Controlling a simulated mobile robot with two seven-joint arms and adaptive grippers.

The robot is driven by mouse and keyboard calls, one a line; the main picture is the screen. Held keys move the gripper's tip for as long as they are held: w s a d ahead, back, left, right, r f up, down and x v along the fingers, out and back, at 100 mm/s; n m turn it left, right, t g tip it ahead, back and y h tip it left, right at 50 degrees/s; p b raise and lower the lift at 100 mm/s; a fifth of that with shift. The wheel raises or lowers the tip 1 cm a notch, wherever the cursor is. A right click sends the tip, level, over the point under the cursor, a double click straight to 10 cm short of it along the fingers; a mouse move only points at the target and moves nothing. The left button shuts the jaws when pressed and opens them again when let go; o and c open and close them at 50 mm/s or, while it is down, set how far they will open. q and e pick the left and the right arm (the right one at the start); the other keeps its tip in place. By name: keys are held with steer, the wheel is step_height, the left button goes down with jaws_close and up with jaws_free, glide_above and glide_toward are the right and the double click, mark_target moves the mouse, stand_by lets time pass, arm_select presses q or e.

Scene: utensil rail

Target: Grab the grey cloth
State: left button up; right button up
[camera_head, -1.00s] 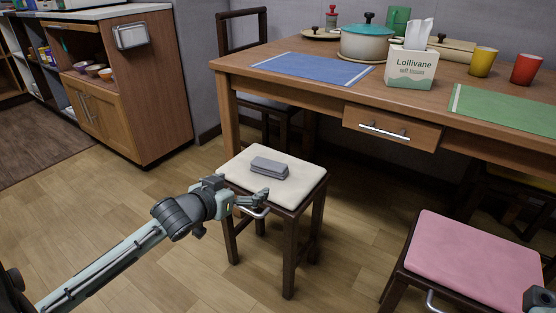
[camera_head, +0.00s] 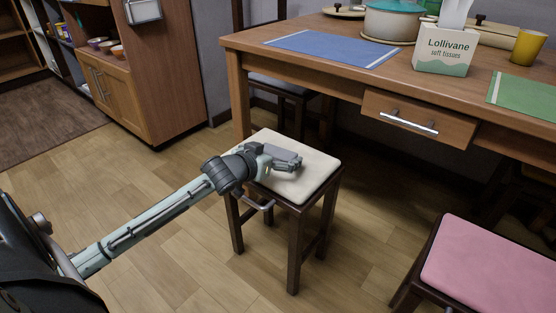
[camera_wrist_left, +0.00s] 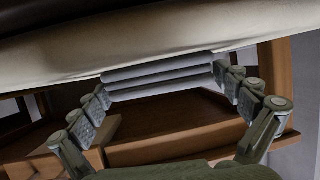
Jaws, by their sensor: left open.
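The grey cloth (camera_head: 283,155) is a folded pad lying on the cream cushion of a dark wooden stool (camera_head: 318,170). My left gripper (camera_head: 287,163) is at the cloth, low over the cushion, and covers part of it in the head view. In the left wrist view the folded layers of the cloth (camera_wrist_left: 160,75) sit between the two fingers of the open left gripper (camera_wrist_left: 163,82). One finger is at each end of the cloth; whether they touch it I cannot tell. My right gripper is not in view.
The wooden table (camera_head: 300,62) stands behind the stool, with a drawer handle (camera_head: 408,122) facing it. A pink-cushioned stool (camera_head: 490,262) is at the right. A wooden cabinet (camera_head: 165,85) is at the back left. Floor is free around the cream stool.

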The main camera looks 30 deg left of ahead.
arm_select(q)
steer(key=shift+w, duration=0.15)
steer(key=c, duration=0.8)
